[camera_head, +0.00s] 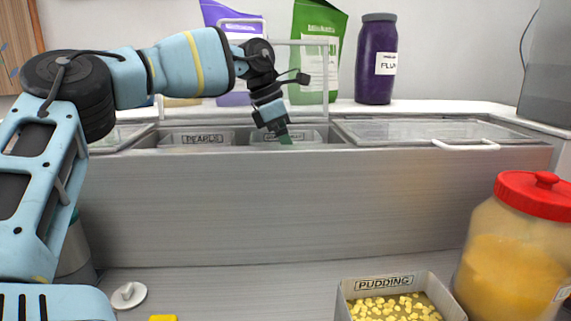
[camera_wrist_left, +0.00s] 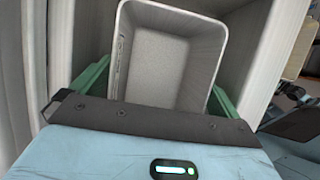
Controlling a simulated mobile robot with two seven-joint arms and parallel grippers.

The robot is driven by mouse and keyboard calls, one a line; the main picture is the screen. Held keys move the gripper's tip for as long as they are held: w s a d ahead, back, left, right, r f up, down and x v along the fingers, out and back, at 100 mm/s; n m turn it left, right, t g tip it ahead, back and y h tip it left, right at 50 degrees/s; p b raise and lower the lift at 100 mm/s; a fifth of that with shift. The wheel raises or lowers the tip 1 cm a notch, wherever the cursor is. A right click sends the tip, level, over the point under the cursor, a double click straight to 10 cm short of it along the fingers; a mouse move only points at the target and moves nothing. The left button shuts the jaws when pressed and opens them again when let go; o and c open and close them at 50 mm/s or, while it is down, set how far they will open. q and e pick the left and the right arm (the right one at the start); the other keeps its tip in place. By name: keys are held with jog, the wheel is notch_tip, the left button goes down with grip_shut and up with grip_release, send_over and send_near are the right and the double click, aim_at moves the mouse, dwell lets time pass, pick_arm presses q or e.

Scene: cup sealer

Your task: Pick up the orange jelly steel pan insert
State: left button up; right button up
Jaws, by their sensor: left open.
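My left gripper (camera_head: 284,138) reaches down into the open section of the steel counter, at the right-hand pan insert (camera_head: 310,136). This insert's label is partly hidden by the gripper and unreadable, so I cannot confirm it is the orange jelly one. In the left wrist view, a pale grey rectangular insert (camera_wrist_left: 170,70) lies between the green fingers of my left gripper (camera_wrist_left: 160,78). The fingers are open, one on each side of it; contact cannot be told. Its visible inside looks empty, with faint lettering on its left wall. My right gripper is out of view.
An insert labelled PEARLS (camera_head: 190,138) sits left of the gripper. A clear lid (camera_head: 440,131) covers the right section. Bags and a purple jar (camera_head: 376,60) stand behind. In front are a PUDDING container (camera_head: 385,282), a red-lidded jar (camera_head: 510,250) and a white lid (camera_head: 128,295).

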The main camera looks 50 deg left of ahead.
pick_arm(q)
jog(key=shift+f, duration=0.2)
dwell(0.4)
jog(key=c, duration=0.9)
notch_tip(320, 180, up, 11)
jog(key=shift+f+p, duration=0.15)
jog(key=shift+p, duration=0.3)
